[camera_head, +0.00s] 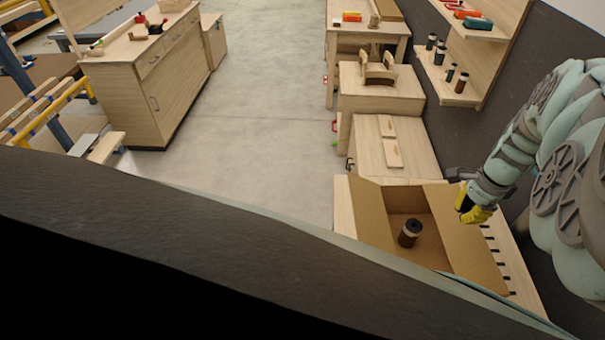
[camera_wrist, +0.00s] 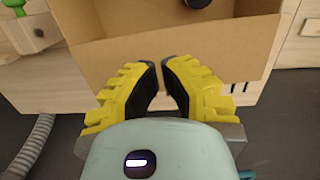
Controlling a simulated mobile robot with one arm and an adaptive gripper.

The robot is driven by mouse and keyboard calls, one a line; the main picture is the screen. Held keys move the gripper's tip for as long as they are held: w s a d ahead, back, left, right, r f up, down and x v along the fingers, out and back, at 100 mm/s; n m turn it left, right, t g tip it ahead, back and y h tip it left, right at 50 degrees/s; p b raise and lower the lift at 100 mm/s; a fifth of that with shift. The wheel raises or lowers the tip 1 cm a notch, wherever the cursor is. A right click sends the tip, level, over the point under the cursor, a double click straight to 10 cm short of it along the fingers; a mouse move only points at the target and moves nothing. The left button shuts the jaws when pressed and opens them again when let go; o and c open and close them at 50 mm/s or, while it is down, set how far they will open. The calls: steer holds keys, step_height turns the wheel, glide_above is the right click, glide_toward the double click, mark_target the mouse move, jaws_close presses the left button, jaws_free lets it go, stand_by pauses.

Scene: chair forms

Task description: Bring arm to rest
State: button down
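My gripper (camera_head: 474,208) is at the right in the head view, above and beside the right flap of an open cardboard box (camera_head: 465,235). In the wrist view, the yellow fingers of my gripper (camera_wrist: 161,62) angle in toward each other with a narrow gap between the tips, and nothing shows between them. The box flap (camera_wrist: 180,45) lies just beyond the fingertips. A dark cylinder with a brown band (camera_head: 408,233) stands inside the box. Only its dark end (camera_wrist: 197,3) shows at the top of the wrist view.
The box rests on a wooden bench (camera_head: 345,210) with slots along its right side. A workbench (camera_head: 150,85) stands at the left. The grey floor (camera_head: 250,130) between is clear.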

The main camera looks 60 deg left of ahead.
step_height(320, 180, up, 6)
steer(key=shift+w+f+p, duration=0.1)
steer(key=shift+p, duration=0.9)
